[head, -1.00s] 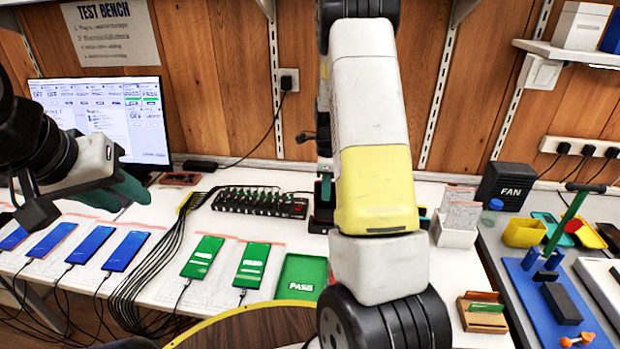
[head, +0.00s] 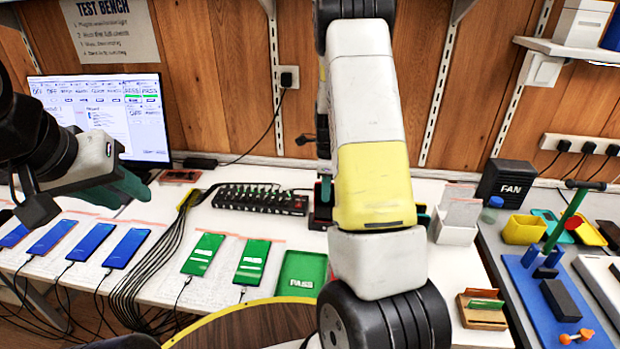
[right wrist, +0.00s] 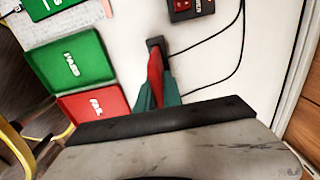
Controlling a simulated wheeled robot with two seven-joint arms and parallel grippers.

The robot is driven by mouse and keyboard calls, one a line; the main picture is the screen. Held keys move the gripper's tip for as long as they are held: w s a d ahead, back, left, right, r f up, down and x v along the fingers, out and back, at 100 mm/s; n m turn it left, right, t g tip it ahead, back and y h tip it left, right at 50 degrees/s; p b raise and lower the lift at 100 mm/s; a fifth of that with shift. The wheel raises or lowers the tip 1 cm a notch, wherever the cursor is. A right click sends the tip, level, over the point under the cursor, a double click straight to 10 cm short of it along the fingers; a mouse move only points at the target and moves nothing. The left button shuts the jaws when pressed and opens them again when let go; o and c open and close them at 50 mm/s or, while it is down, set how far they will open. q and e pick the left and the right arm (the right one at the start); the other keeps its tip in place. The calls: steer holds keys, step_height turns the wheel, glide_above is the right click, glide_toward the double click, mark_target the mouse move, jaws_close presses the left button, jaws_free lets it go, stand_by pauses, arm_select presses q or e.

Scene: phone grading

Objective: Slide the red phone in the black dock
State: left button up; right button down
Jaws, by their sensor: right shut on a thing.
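The red phone (right wrist: 155,77) shows in the right wrist view as a narrow red slab, seen nearly edge-on. My right gripper (right wrist: 158,92) is shut on it, with teal fingers on both sides. The phone's far end meets the small black dock (right wrist: 155,43) in that view; I cannot tell how far it is inside. In the head view my right arm covers the phone and my right gripper. My left gripper (head: 130,187) is over the left of the bench, apart from the phones; its finger gap is not clear.
Beside the dock lie a green PASS tray (right wrist: 78,62) and a red FAIL tray (right wrist: 93,108). Several blue phones (head: 92,241) and two green phones (head: 252,262) lie on the bench with cables. A black hub (head: 260,200) stands behind them.

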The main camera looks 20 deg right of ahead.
steer(key=shift+f, duration=0.4)
stand_by(0.3)
steer(key=shift+f, duration=0.5)
steer(key=c, duration=1.4)
jaws_free()
steer(key=shift+r, duration=0.1)
steer(key=shift+r, duration=3.4)
